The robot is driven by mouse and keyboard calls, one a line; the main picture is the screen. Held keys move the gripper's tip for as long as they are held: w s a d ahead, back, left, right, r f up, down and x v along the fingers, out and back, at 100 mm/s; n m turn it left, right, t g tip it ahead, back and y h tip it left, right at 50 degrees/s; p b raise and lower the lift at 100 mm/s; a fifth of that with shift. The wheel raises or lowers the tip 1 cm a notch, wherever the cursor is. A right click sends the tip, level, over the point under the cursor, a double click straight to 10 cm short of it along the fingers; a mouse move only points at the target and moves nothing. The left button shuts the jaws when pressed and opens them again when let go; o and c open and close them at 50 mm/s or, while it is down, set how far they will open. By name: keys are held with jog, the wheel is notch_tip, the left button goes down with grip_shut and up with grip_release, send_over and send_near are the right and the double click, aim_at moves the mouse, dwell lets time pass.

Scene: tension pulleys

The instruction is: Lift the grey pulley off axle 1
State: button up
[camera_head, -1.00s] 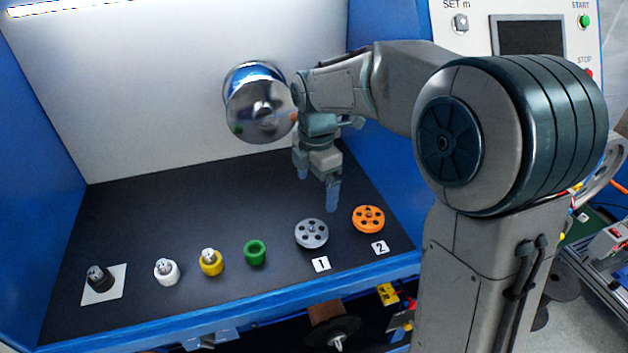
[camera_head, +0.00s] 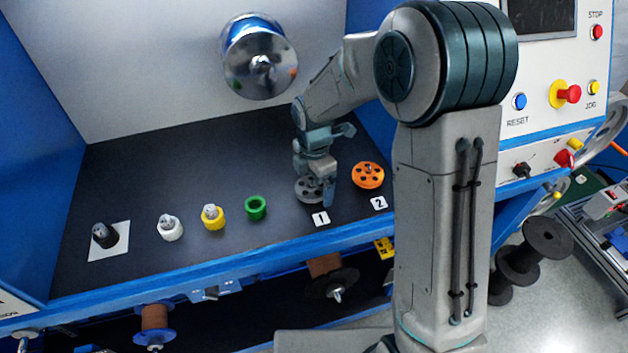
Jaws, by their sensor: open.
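The grey pulley (camera_head: 307,191) lies flat on the black work surface behind the label "1" (camera_head: 321,218). My gripper (camera_head: 318,190) points down over it, with its fingers open. One finger shows in front of the pulley's right side; the other is hard to make out. The fingers and arm hide the pulley's upper right part and its middle, so axle 1 cannot be seen. I cannot tell whether the fingers touch the pulley.
An orange pulley (camera_head: 368,175) lies close to the right, by label "2". To the left stand a green ring (camera_head: 256,208), a yellow-collared piece (camera_head: 212,217), a white one (camera_head: 170,228) and a black one (camera_head: 105,236). A shiny drum (camera_head: 261,66) juts from the back wall.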

aim_at(314, 183)
jog(key=c, duration=1.2)
jog(key=shift+r+p, duration=1.2)
jog(key=shift+r, duration=0.3)
jog(key=shift+s+r+p, duration=0.1)
jog(key=shift+r+p, duration=0.35)
jog(key=shift+r, duration=0.05)
